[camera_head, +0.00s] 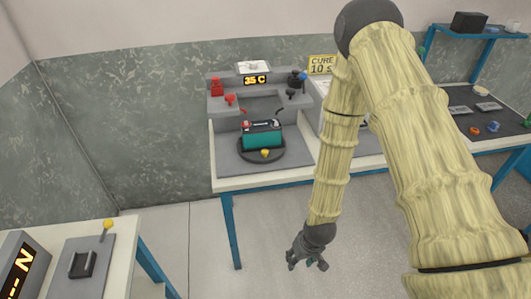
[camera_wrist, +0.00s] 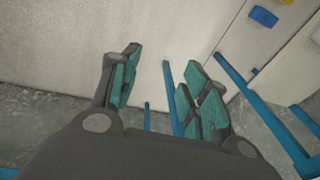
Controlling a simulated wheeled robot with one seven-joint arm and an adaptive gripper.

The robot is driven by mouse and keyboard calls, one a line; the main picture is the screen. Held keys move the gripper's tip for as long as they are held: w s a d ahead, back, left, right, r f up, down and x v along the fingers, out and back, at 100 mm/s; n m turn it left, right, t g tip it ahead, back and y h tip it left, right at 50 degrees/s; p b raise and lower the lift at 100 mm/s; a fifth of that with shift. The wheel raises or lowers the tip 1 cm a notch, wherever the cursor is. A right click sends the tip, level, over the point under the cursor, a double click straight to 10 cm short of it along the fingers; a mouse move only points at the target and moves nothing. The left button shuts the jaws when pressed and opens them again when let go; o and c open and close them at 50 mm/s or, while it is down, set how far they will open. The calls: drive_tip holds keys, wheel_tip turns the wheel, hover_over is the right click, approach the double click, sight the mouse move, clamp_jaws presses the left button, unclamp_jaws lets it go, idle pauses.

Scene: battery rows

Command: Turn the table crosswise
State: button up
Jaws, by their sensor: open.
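The round dark turntable (camera_head: 244,155) sits on a grey mat on the white bench, with a small yellow knob (camera_head: 265,153) at its front edge. A teal battery (camera_head: 262,140) with a black top stands upright on it, its long side running roughly left to right. A red terminal shows at its left end. My gripper (camera_head: 307,263) hangs low in front of the bench, to the right of and well apart from the turntable. In the wrist view its teal-padded fingers (camera_wrist: 165,78) are apart with nothing between them. The turntable is not visible in the wrist view.
Behind the turntable stands a grey fixture (camera_head: 222,112) with red and black clamps and a "35 C" display (camera_head: 255,80). A "CURE 10 S" sign (camera_head: 321,65) is to its right. A blue bench leg (camera_head: 230,232) is left of my gripper. Another bench (camera_head: 127,250) is at lower left.

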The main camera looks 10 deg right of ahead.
drive_tip(key=w+a+r+n+b, duration=0.15)
drive_tip(key=w+r, duration=0.45)
drive_tip(key=w, duration=0.8)
drive_tip(key=n+t+b, duration=0.2)
drive_tip(key=t+b, duration=0.1)
drive_tip(key=b, duration=0.1)
approach(265, 151)
drive_tip(key=shift+p+x, duration=1.2)
drive_tip(key=shift+x, duration=3.05)
drive_tip(key=shift+w, duration=0.1)
drive_tip(key=shift+n+y, duration=0.25)
drive_tip(key=shift+y, duration=0.05)
clamp_jaws()
